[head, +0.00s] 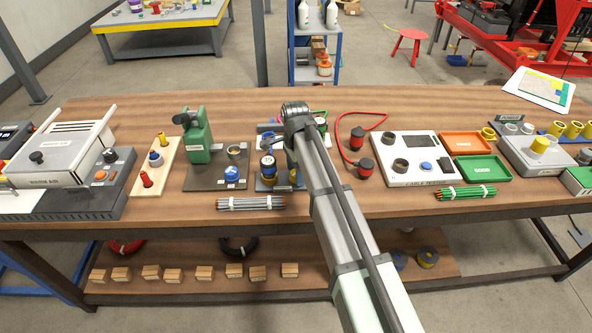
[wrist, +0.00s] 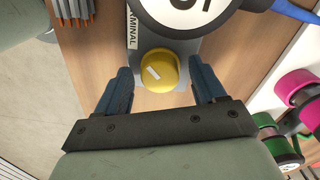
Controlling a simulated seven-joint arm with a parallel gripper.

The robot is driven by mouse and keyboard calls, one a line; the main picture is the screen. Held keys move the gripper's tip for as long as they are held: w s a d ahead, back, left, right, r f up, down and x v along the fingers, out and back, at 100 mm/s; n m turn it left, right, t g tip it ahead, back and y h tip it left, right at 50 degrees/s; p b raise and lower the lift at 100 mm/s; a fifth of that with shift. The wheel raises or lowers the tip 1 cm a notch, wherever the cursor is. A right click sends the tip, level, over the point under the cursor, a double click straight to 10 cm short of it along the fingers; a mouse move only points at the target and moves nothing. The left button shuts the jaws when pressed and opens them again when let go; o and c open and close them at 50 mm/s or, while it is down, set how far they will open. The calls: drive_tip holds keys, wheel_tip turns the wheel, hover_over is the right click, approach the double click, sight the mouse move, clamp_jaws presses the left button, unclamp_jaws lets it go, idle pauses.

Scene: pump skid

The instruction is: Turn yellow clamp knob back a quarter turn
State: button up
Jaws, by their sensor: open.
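The yellow knob (wrist: 157,70) shows in the wrist view, round, with a white bar mark slanting across its face. It sits on a grey plate (wrist: 190,50) with a label of which "MINAL" can be read. My gripper (wrist: 163,76) is open, with one dark blue finger to the left of the knob and one to the right. In the head view my arm comes down over the small grey station (head: 265,187) and I cannot make out the knob clearly there.
A large white disc with a black mark (wrist: 185,8) stands just beyond the knob. Pink and green parts (wrist: 290,100) lie to the right in the wrist view. In the head view a bundle of grey rods (head: 250,203) lies in front, and a cable tester (head: 420,176) stands right.

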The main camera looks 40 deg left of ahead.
drive_tip(key=c, duration=1.1)
drive_tip(key=shift+o, duration=0.2)
drive_tip(key=shift+n, duration=0.3)
drive_tip(key=n, duration=0.3)
drive_tip(key=shift+n, duration=0.3)
drive_tip(key=n, duration=0.4)
drive_tip(key=shift+d+n, duration=0.1)
drive_tip(key=shift+n, duration=0.2)
drive_tip(key=n, duration=0.9)
drive_tip(key=shift+d, duration=0.1)
